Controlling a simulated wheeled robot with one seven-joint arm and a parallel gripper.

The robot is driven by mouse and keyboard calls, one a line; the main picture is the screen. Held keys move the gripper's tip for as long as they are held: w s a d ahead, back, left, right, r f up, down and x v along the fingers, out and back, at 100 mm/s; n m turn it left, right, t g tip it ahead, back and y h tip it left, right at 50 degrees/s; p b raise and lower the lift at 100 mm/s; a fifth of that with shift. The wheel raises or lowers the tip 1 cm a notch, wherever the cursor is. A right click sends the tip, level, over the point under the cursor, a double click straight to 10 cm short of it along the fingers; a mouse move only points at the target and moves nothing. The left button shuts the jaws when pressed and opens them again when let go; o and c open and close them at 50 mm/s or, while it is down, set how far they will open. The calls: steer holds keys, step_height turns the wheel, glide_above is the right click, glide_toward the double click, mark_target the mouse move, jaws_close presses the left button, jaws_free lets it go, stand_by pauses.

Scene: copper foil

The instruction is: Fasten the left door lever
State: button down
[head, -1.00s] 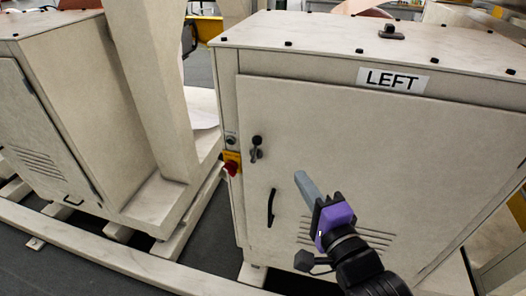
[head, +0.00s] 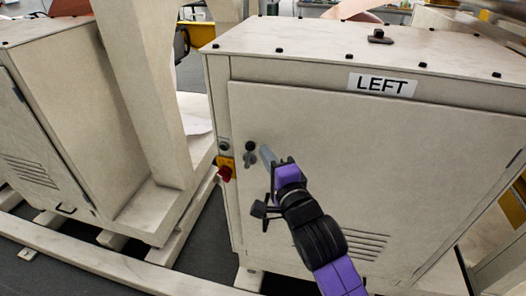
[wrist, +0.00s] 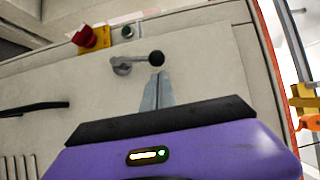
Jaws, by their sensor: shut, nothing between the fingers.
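The left door (head: 330,140) is the front of the beige cabinet labelled LEFT (head: 382,84). Its lever (head: 249,152) is at the door's upper left, with a dark ball knob at the top. In the wrist view the lever (wrist: 134,63) runs sideways from its round base to the black knob, just past my fingertips. My gripper (head: 265,151) is shut and empty, its grey fingers pointing at the lever from the right. In the wrist view the fingertips (wrist: 160,76) end close to the knob; I cannot tell whether they touch it.
A black door handle (wrist: 35,108) is below the lever, partly hidden by my arm in the head view. A beige post (head: 145,90) stands to the left.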

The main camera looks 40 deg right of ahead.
steer(key=shift+w+a, duration=0.2)
steer(key=shift+w, duration=0.3)
steer(key=w+a+r+n+g+p, duration=0.1)
steer(key=p, duration=0.2)
steer(key=shift+w+n, duration=0.15)
steer(key=shift+n, duration=0.25)
